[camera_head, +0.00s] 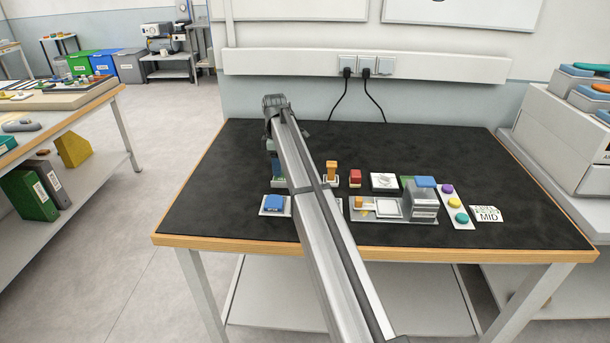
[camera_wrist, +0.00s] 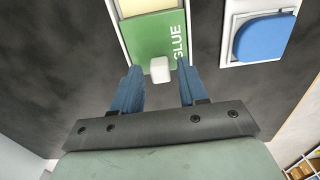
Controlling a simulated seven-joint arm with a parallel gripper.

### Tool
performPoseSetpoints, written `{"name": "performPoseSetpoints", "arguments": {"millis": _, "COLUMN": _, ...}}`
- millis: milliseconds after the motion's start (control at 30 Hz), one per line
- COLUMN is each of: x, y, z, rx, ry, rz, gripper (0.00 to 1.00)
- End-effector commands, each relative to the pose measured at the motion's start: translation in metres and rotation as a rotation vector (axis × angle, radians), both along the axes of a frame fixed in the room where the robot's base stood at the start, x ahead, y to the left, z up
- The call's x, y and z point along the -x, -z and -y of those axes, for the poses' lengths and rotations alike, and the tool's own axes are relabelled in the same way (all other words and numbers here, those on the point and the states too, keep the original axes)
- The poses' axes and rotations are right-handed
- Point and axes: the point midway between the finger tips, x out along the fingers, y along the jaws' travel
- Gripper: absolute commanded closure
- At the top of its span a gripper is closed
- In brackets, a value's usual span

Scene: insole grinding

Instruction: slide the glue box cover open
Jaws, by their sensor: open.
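The glue box cover (camera_wrist: 153,38) is green with white GLUE lettering and shows at the top centre of the wrist view. A pale yellow area (camera_wrist: 137,6) shows beyond its far edge. A small white knob (camera_wrist: 160,69) stands at the cover's near end. My gripper (camera_wrist: 160,73) is open, with its blue fingertips on either side of the knob and visible gaps to both. I cannot tell their exact height against the knob. In the head view my arm covers most of the gripper and the glue box.
A blue block on a white base lies close to the right in the wrist view (camera_wrist: 259,39). The black table (camera_head: 450,150) holds a red block (camera_head: 355,177), an orange piece (camera_head: 331,170), a grey device (camera_head: 423,204) and a MID card (camera_head: 487,214). The table's back right is clear.

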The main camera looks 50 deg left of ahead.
Motion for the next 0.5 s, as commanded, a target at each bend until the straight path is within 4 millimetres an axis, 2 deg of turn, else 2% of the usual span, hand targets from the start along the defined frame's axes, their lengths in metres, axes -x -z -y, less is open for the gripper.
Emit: {"name": "performPoseSetpoints", "arguments": {"millis": 500, "x": 0.0, "y": -0.034, "z": 0.0, "rx": -0.001, "ry": 0.0, "rz": 0.001, "gripper": 0.57}}
